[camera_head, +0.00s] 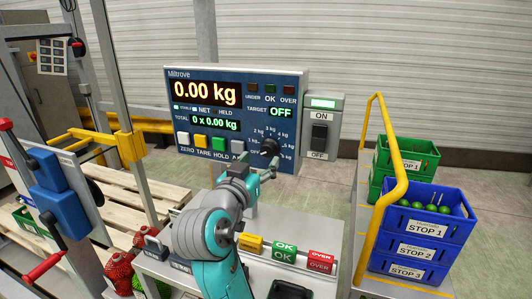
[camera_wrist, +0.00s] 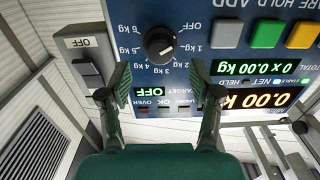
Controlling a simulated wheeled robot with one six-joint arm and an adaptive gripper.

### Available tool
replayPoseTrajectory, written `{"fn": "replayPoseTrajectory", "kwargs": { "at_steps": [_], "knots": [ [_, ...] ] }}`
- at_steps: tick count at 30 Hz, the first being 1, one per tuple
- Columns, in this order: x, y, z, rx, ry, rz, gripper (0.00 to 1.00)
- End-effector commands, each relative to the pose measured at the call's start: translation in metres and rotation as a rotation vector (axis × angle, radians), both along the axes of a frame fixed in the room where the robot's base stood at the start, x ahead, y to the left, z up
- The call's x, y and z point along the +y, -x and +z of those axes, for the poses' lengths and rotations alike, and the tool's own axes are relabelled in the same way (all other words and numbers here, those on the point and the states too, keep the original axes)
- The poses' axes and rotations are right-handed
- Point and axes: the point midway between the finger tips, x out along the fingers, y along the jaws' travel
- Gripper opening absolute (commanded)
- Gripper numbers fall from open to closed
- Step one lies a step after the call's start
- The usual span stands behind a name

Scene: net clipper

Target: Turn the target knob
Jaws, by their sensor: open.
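The target knob (camera_head: 269,147) is a round black dial at the lower right of the blue scale panel (camera_head: 290,82), with kg marks and OFF around it. It also shows in the wrist view (camera_wrist: 160,45), upside down, at the top middle. I cannot tell which mark its pointer faces. The green TARGET display (camera_head: 281,112) reads OFF. My gripper (camera_wrist: 160,72) is open and empty, facing the panel, its fingers spread wider than the knob. In the wrist picture the fingertips lie just below the knob, left and right of it, not gripping it. In the head view, my gripper (camera_head: 243,170) is just below-left of the knob.
A grey ON/OFF switch box (camera_head: 322,125) stands right of the panel. ZERO, TARE, HOLD and ADD buttons (camera_head: 200,141) line its lower edge. A yellow rail (camera_head: 388,175) and blue crates (camera_head: 425,215) are at the right. Below is a bench with OK and OVER blocks (camera_head: 284,252).

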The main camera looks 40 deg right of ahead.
Motion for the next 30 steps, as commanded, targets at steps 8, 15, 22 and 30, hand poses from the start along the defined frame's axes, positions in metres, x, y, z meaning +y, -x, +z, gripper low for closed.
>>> {"fn": "replayPoseTrajectory", "kwargs": {
  "at_steps": [8,15,22,30],
  "knots": [
    [-0.035,-0.022,0.000,0.000,0.001,-0.002,0.64],
    [-0.045,-0.029,0.000,0.001,0.001,0.001,0.64],
    [-0.045,-0.030,0.000,0.000,0.001,0.001,0.64],
    [-0.045,-0.030,0.000,0.000,0.001,0.001,0.04]
  ]
}}
